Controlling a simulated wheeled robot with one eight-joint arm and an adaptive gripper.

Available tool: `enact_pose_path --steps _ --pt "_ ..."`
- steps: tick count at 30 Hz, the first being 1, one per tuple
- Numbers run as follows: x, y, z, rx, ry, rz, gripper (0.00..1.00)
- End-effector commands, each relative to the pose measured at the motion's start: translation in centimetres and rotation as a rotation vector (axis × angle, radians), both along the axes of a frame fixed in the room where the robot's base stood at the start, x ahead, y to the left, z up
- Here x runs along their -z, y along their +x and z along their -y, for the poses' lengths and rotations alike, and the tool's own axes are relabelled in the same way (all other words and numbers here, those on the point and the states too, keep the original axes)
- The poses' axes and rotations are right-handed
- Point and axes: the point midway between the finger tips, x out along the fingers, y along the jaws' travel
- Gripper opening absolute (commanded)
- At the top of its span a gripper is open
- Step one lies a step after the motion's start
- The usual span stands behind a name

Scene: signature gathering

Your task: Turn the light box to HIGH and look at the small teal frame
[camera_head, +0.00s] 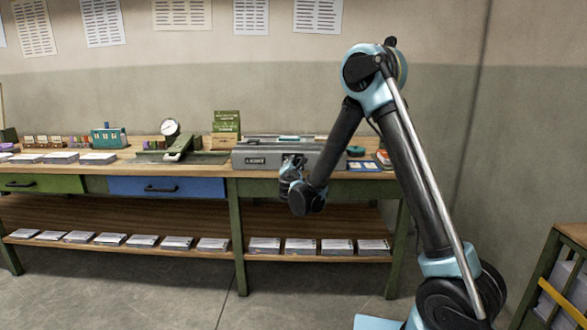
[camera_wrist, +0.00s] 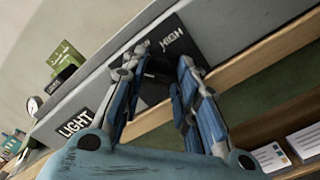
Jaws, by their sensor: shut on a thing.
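The light box (camera_head: 262,160) is a long grey box on the bench. In the wrist view its grey front (camera_wrist: 100,85) carries a LIGHT label and a dark plate (camera_wrist: 180,35) marked HIGH. My gripper (camera_head: 293,162) is at the front of the box. In the wrist view its blue fingers (camera_wrist: 155,70) are closed around a dark knob (camera_wrist: 158,68) below the HIGH word, mostly hidden between them. The knob's exact setting cannot be read. A small flat teal piece (camera_head: 289,137) lies on top of the box; I cannot tell whether it is the frame.
A press with a round dial (camera_head: 170,127) and a green card stand (camera_head: 226,122) are left of the box. A teal item (camera_head: 355,151) and small cards (camera_head: 382,159) lie to its right. Paper stacks (camera_head: 264,245) line the lower shelf. The floor in front is clear.

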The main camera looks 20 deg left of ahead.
Motion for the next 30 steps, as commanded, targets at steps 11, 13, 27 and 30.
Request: enact_pose_path --steps 11,13,27,30 --pt "0.16 0.01 0.33 0.006 0.338 -0.082 0.04" --pt "0.17 0.0 0.34 0.006 0.403 -0.098 0.04" --pt "0.27 -0.03 0.29 0.006 0.839 -0.202 0.05" --pt "0.27 -0.04 0.24 0.006 0.931 -0.224 0.04"
